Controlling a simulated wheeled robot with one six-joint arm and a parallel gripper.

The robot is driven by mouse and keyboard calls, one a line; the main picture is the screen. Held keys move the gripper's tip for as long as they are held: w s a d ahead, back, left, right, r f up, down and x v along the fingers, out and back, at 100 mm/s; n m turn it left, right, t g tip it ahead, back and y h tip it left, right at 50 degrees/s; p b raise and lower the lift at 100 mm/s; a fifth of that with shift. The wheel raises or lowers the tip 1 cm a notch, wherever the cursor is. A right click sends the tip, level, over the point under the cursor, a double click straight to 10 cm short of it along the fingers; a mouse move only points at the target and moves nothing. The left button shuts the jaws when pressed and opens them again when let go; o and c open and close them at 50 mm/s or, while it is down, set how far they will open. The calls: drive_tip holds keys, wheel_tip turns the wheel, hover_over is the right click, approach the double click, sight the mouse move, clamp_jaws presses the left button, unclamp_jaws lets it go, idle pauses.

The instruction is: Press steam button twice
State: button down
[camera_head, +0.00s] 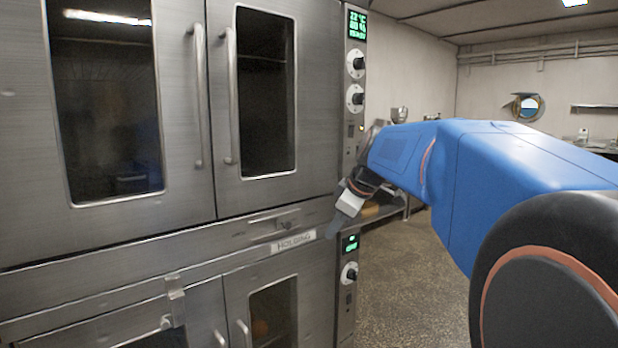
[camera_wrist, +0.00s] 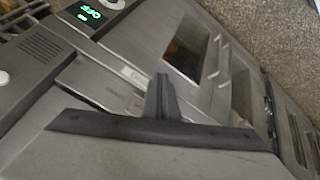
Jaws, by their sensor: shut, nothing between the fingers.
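A steel double-door oven (camera_head: 180,190) fills the left of the head view. Its upper control strip (camera_head: 347,112) has a green display (camera_head: 357,24), two round knobs and a small dark button or switch (camera_head: 351,131) below them. No label reading steam is legible, so I cannot tell which control is the steam button. My gripper (camera_head: 335,226) is shut and empty, tilted downward beside the strip, below the upper knobs and near the lower display. In the wrist view its dark closed fingers (camera_wrist: 160,97) show in front of the oven. I cannot tell whether they touch it.
The lower control strip has a green display (camera_head: 350,243) and a knob (camera_head: 350,273); the display reads OFF in the wrist view (camera_wrist: 91,12). Long vertical door handles (camera_head: 231,95) stick out. A shelf (camera_head: 378,213) stands behind my arm. Speckled floor (camera_head: 405,285) is open to the right.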

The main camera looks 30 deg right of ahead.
drive_tip(key=w+d+r+n, duration=0.1)
drive_tip(key=d+r, duration=0.2)
drive_tip(key=d, duration=0.4)
drive_tip(key=w+d+r+n+t, duration=0.1)
drive_tip(key=d+r+n, duration=0.1)
drive_tip(key=d, duration=0.6)
drive_tip(key=w+d+r+n+t+h, duration=0.1)
drive_tip(key=d+r, duration=0.2)
drive_tip(key=d, duration=0.5)
drive_tip(key=shift+w+d+r+n, duration=0.2)
drive_tip(key=shift+w+r+n, duration=0.1)
drive_tip(key=shift+w+r, duration=0.1)
drive_tip(key=w+a, duration=0.1)
drive_tip(key=w, duration=0.7)
drive_tip(key=shift+w, duration=0.4)
drive_tip(key=shift+w+a, duration=0.1)
drive_tip(key=shift+w, duration=0.05)
idle(0.5)
drive_tip(key=shift+w, duration=0.25)
drive_tip(key=shift+w, duration=0.35)
idle(0.9)
drive_tip(key=shift+s, duration=0.75)
